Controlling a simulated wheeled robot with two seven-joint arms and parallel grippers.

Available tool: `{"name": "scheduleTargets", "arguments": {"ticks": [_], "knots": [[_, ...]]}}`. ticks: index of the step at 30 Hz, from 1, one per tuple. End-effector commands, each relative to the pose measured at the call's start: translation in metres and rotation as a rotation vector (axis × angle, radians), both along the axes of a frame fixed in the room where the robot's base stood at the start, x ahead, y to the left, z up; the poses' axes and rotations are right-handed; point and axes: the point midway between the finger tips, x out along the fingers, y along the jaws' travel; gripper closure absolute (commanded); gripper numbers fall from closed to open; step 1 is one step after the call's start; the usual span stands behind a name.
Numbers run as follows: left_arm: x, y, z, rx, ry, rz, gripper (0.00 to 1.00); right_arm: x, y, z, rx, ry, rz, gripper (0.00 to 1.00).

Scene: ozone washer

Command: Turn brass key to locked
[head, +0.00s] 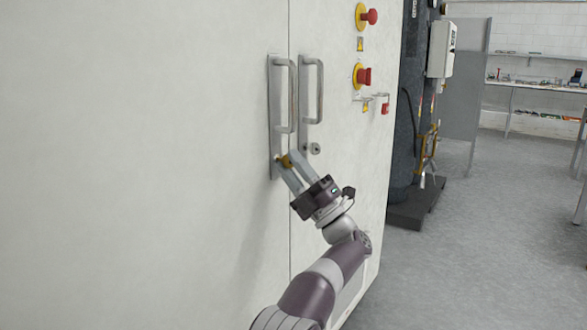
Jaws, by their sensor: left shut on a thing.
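The brass key (284,161) shows as a small golden patch at the lower end of the left door handle plate (274,120) on the white cabinet. My left gripper (289,160) is shut on the key, with its fingers reaching up and left to the plate. The fingers hide most of the key, so its turn angle cannot be told. A round silver lock (315,148) sits on the right door just right of the fingers. My right gripper is not in view.
Two upright bar handles, left (291,95) and right (319,90), stand out just above my gripper. Red knobs on yellow bases (362,76) stick out at the upper right. A dark column (408,130) stands beyond the cabinet. Open floor (480,250) lies to the right.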

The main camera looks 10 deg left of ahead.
Motion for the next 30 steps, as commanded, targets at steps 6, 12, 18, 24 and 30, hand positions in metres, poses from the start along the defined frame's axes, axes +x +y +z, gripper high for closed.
{"name": "scheduleTargets", "arguments": {"ticks": [6,12,18,24,30], "knots": [[0.0,0.001,-0.004,-0.003,0.004,0.004,0.98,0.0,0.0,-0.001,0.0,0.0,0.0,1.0],[0.0,0.001,-0.003,-0.002,0.004,0.003,0.56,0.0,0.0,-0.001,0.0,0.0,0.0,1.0],[0.0,-0.001,-0.003,-0.001,0.003,0.001,0.56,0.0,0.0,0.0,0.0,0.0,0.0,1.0],[-0.007,-0.025,-0.028,0.0,0.007,-0.001,0.56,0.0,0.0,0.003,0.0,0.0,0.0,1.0],[-0.02,-0.061,-0.066,0.0,0.007,0.001,0.56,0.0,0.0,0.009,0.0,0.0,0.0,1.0]]}}
